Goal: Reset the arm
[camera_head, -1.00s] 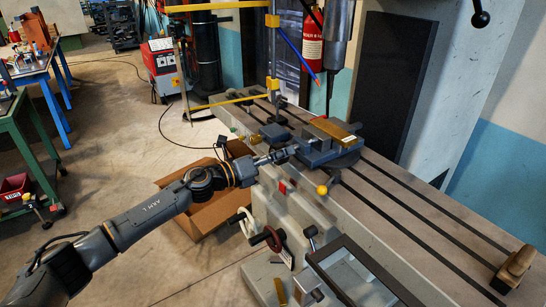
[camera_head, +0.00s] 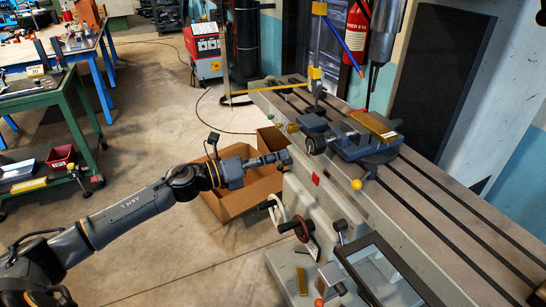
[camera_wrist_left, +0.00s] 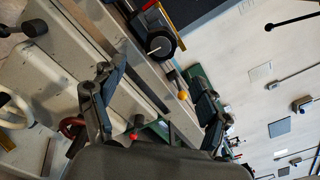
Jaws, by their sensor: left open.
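My left arm (camera_head: 125,215) reaches in from the lower left, bent at the dark elbow joint, with its forearm nearly level. My left gripper (camera_head: 284,158) is at the near side of the machine table, above the edge of the cardboard box and left of the vise. In the left wrist view its two dark fingers (camera_wrist_left: 160,98) stand wide apart with nothing between them. A blue-grey vise (camera_head: 365,147) with a yellowish block (camera_head: 373,124) on top sits on the table, apart from the gripper. My right gripper is not in view.
The slotted machine table (camera_head: 440,205) runs along the right, with a yellow knob (camera_head: 356,184) and hand cranks (camera_head: 300,228) at its front. A cardboard box (camera_head: 240,200) stands on the floor under my forearm. A green workbench (camera_head: 60,105) is at left.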

